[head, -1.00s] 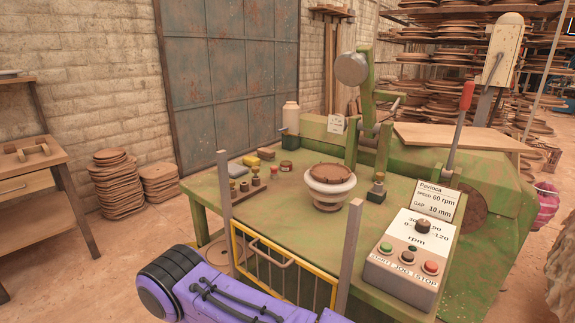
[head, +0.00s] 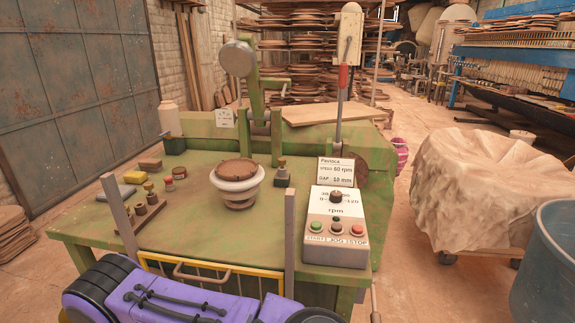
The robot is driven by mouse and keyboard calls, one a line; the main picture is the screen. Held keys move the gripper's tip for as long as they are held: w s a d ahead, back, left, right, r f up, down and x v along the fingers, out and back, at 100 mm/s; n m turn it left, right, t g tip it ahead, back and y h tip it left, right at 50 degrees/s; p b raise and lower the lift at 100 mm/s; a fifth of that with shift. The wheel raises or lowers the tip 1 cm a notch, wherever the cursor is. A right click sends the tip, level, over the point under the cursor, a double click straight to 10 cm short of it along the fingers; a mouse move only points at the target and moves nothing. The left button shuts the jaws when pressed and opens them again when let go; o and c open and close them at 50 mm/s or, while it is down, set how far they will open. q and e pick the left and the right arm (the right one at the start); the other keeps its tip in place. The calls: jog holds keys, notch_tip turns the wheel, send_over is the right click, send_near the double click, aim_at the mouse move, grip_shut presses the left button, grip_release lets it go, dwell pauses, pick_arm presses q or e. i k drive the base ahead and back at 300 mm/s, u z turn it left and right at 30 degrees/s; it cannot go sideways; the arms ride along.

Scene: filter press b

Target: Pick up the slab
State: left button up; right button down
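I cannot pick out for certain which thing is the slab. A brown clay disc (head: 236,171) lies in a white round mould (head: 237,187) in the middle of the green machine table. A flat, pale brown board (head: 333,114) rests on the machine's green housing at the back. At the right, a lumpy beige sheet or cover (head: 490,185) drapes over a low wheeled stand; what lies under it is hidden. A purple arm link of mine crosses the bottom left. Neither gripper shows.
The green table (head: 90,225) has a yellow guard (head: 215,268) between two grey posts at its front. A control box (head: 337,230) stands at its right corner beside a red-handled lever (head: 342,80). A blue tub (head: 548,260) stands far right. Floor is clear between table and draped stand.

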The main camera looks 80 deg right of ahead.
aim_at(240, 169)
jog(key=z, duration=2.4)
